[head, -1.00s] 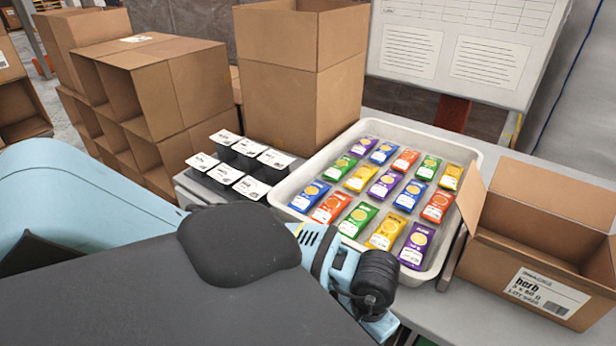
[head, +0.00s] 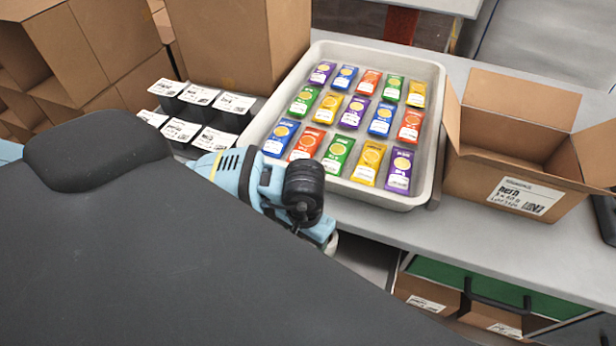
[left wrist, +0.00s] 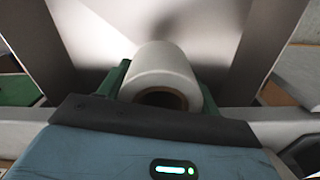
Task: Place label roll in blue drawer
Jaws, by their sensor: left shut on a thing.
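The white label roll (left wrist: 163,66) with its brown cardboard core shows in the left wrist view. My left gripper (left wrist: 162,88) is shut on it, with a green finger on either side. In the head view only my left arm shows; its fingers and the roll are hidden. No blue drawer can be made out in either view. A drawer with a green inside or front edge (head: 450,275) and a dark handle shows under the bench at the lower right of the head view. My right gripper is not in view.
On the grey bench (head: 400,222) stand a white tray (head: 437,100) of colourful packets, black labelled containers (head: 213,138), and an open cardboard box (head: 505,165). Brown cartons (head: 70,60) are stacked at the left. Boxes (head: 425,293) sit low beneath the bench.

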